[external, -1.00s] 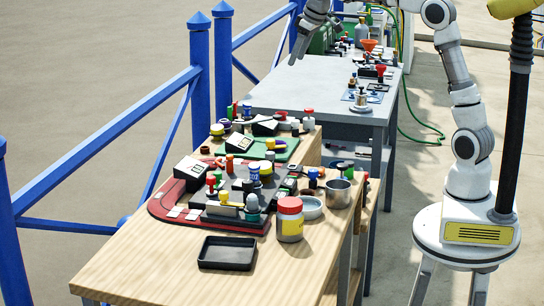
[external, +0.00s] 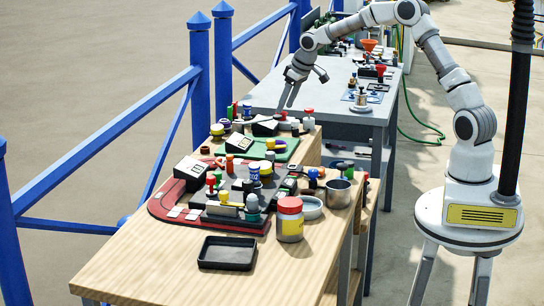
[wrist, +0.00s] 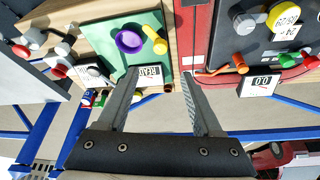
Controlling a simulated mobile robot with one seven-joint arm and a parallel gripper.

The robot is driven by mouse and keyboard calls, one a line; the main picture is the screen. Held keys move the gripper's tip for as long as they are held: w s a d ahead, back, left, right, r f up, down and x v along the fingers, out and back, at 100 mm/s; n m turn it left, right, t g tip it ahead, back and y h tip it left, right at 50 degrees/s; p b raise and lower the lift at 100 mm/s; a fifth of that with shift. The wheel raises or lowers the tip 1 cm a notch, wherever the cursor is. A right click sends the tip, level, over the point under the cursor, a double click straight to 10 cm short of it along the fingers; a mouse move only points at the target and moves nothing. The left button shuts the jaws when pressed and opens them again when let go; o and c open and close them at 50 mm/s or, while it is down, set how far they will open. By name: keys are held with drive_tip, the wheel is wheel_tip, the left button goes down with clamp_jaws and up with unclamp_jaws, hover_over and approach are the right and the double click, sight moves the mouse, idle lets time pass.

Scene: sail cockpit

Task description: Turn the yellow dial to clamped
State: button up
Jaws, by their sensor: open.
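Several yellow parts show, and I cannot tell for sure which is the task's dial. In the wrist view, a round yellow dial (wrist: 283,18) sits on the dark panel at upper right, beside a small white display. A yellow knob with a stem (wrist: 154,40) stands on the green panel, right of a purple ring (wrist: 130,40). My gripper (wrist: 160,72) is open and empty, its fingers apart in front of the green panel's edge. In the external view my gripper (external: 304,92) hangs above the back of the wooden table, clear of the panels. No clamped marking is legible.
The wooden table (external: 130,270) holds a red-edged board crowded with knobs, a black tray (external: 227,253), a red-lidded jar (external: 290,219) and a metal cup (external: 338,194). A grey table (external: 265,95) stands behind. Blue railing (external: 100,135) runs along the left.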

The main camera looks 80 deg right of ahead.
sight(271, 140)
drive_tip(key=x, duration=1.3)
drive_tip(key=shift+w, duration=0.1)
clamp_jaws()
